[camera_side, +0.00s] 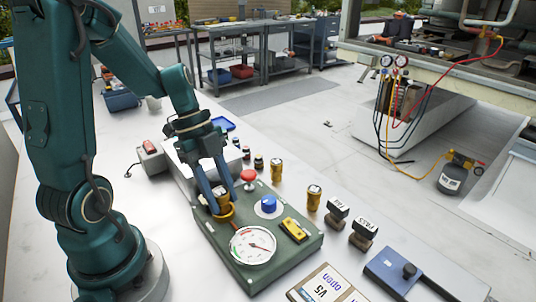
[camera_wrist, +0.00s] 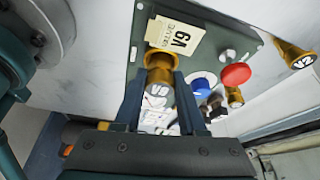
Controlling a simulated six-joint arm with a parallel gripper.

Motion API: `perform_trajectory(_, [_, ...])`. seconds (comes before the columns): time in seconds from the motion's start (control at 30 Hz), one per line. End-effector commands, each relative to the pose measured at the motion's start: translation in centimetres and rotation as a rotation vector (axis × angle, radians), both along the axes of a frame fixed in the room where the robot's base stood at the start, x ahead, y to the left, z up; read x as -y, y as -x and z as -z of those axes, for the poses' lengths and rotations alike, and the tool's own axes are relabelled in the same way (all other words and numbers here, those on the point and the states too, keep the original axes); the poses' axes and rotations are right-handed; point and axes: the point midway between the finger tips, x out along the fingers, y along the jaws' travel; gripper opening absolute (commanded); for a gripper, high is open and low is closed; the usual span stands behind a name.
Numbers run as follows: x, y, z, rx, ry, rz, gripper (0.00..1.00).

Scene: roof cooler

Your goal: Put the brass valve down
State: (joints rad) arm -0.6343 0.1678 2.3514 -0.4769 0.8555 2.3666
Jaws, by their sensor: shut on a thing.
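My gripper (camera_side: 222,190) is shut on the brass valve (camera_side: 221,199), an upright cylinder with a pale top. In the wrist view, my gripper (camera_wrist: 160,100) has a finger on each side of the valve (camera_wrist: 158,83), whose white top carries a mark that seems to read V9. A brass ring (camera_side: 228,217) on the green panel (camera_side: 213,238) lies directly under the valve; it also shows in the wrist view (camera_wrist: 157,61). The valve is at or in the ring; I cannot tell how deep it sits. A V9 card (camera_wrist: 175,40) shows beside the ring.
The panel also bears a red button (camera_side: 249,176), a blue knob (camera_side: 268,204), a round gauge (camera_side: 253,246) and a yellow part (camera_side: 295,229). Brass valves (camera_side: 276,169) (camera_side: 313,198) and dark stamps (camera_side: 363,233) stand to the right. A V5 card (camera_side: 327,284) lies in front.

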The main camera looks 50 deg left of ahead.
Motion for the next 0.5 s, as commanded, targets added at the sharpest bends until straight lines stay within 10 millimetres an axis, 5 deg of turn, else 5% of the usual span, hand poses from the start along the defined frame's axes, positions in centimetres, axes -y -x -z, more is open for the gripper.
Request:
perform_trajectory(0.07, [0.0, 0.0, 0.25, -0.001, 0.0, -0.001, 0.0])
perform_trajectory(0.1, [0.0, 0.0, 0.31, 0.0, 0.0, 0.0, 0.44])
perform_trajectory(0.17, [-0.01, -0.02, 0.28, 0.0, -0.001, 0.0, 0.67])
perform_trajectory(0.5, [-0.01, -0.03, 0.19, 0.001, -0.001, 0.0, 0.7])
